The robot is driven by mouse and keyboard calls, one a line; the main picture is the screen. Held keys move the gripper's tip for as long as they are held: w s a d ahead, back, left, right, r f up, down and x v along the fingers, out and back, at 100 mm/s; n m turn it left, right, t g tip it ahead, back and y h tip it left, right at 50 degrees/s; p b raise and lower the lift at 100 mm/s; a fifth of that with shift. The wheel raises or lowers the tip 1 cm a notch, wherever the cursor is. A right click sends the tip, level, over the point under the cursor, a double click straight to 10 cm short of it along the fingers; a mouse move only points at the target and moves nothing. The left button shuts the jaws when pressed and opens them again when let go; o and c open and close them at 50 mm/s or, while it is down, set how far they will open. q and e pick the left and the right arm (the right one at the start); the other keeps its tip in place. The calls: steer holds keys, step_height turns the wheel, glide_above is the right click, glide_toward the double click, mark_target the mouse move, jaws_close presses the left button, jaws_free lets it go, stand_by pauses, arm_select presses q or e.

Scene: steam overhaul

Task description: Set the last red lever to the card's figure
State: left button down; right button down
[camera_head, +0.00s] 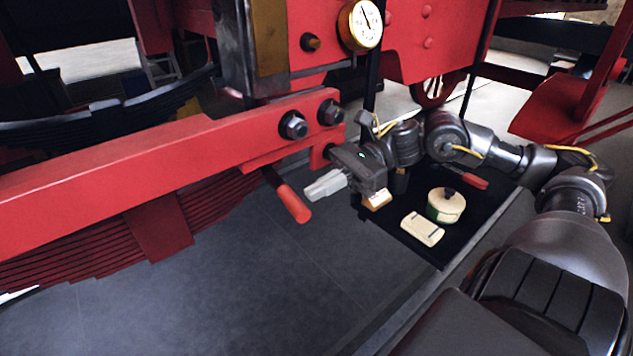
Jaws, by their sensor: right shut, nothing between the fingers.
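A red-handled lever (294,203) hangs below the long red beam, tilted down to the right, its dark shaft running up towards the beam. My right gripper (316,189) comes in from the right, its pale fingers shut and empty. Its tips point left at the lever's handle, close to it in the picture; I see a small gap and no clear contact. A round white dial gauge (361,24) in a brass rim is fixed to the red frame above. I cannot make out a card with a readable figure. My left gripper is not in view.
A black mat (436,254) to the right holds a round cream-and-green tin (445,206), a small cream block (423,229) and a red-handled item (472,179). Large bolts (294,125) stick out of the red beam (150,151) above my gripper. The grey floor below is clear.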

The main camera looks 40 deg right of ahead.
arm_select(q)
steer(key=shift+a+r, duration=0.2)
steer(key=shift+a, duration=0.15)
arm_select(e)
steer(key=shift+w+a+f, duration=0.1)
steer(key=shift+a+f, duration=0.05)
steer(key=shift+a, duration=0.35)
arm_select(q)
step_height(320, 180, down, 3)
steer(key=b, duration=0.2)
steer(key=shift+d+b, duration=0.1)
steer(key=shift+b, duration=0.25)
arm_select(e)
steer(key=shift+a+f+m+t, duration=0.1)
steer(key=shift+a+m+t, duration=0.25)
steer(key=shift+a, duration=0.5)
